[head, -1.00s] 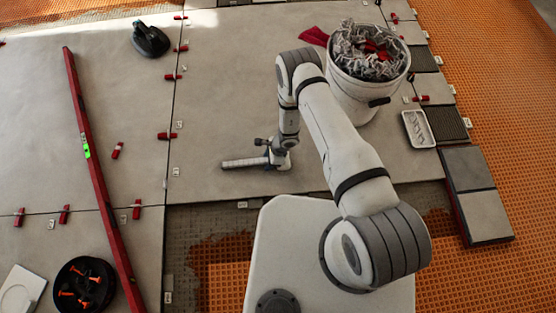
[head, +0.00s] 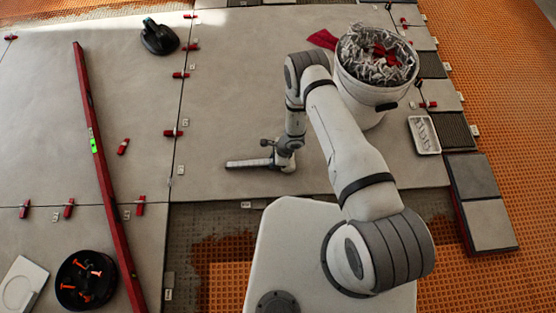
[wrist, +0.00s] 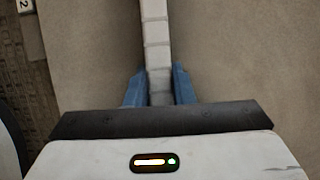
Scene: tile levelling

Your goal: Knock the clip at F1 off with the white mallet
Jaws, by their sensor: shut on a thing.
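My gripper (wrist: 160,75) has its two blue fingers closed on a pale, ribbed bar, the white mallet's handle (wrist: 157,35), in the wrist view. In the head view my gripper (head: 280,163) is low over the large grey tile right of the long joint, with the mallet (head: 245,164) pointing left. I cannot tell whether the mallet touches the tile; its head is not clear. Red clips stand along the joints, one (head: 173,133) left of the mallet and another (head: 140,205) at the lower joint. Their tags are too small to read, so I cannot tell which is F1.
A white bucket (head: 352,100) of clip scraps stands right of my arm. A long red level (head: 85,95) and a black bowl (head: 62,292) lie left. A dark suction tool (head: 160,38) is at the back. A white tray (head: 424,149) and stacked tiles (head: 473,178) are right.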

